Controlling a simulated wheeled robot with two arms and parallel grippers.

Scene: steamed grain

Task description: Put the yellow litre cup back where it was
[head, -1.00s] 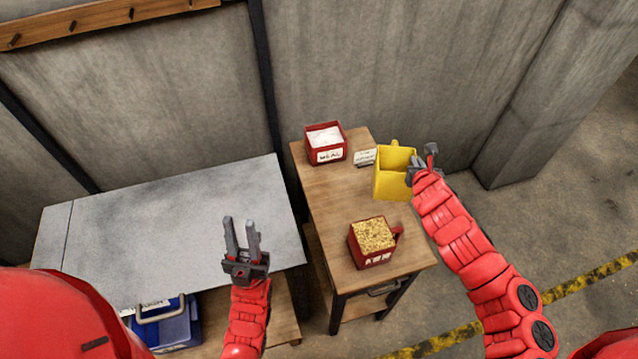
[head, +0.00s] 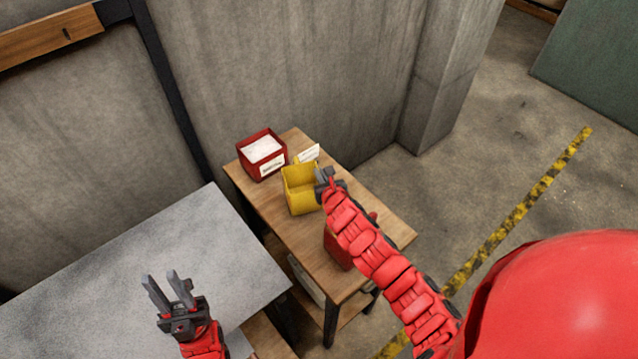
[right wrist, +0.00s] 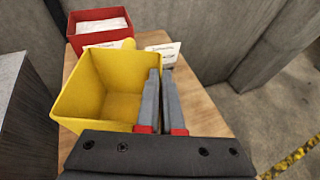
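The yellow litre cup (head: 300,198) is upright over the small wooden table, in front of the card. My right gripper (head: 325,178) is at the cup's right side. In the right wrist view the cup (right wrist: 90,95) is empty, and my right gripper's fingers (right wrist: 161,78) are close together on its right wall, one inside and one outside. I cannot tell whether the cup's base touches the table. The white card (head: 308,153) stands just behind the cup. My left gripper (head: 159,277) is open and empty over the grey table.
A red box of white contents (head: 262,152) stands at the back left of the wooden table (head: 385,225). A red measure (head: 333,250) is mostly hidden behind my right arm. The grey-topped table (head: 200,235) is bare. A wall rises behind.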

